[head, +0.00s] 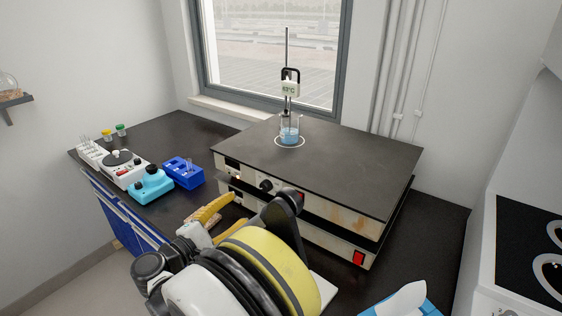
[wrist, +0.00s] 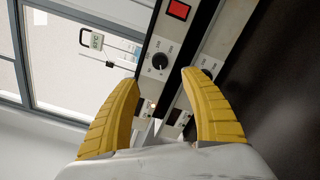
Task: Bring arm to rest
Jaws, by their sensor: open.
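My gripper (head: 229,212) is open and empty, low in front of the stacked hot plates. In the wrist view its two yellow fingers (wrist: 160,80) stand well apart, with a control knob (wrist: 160,61) of the hot plates beyond the gap. In the head view my arm partly hides the gripper and the lower front of the hot plates. I cannot tell how far the fingers are from the panels.
Two stacked hot plates (head: 340,165) carry a beaker of blue liquid (head: 290,132) under a thermometer display (head: 290,89). A blue tube rack (head: 184,172), a turquoise device (head: 150,186) and a white device (head: 121,167) stand left. A blue tissue box (head: 432,307) is front right.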

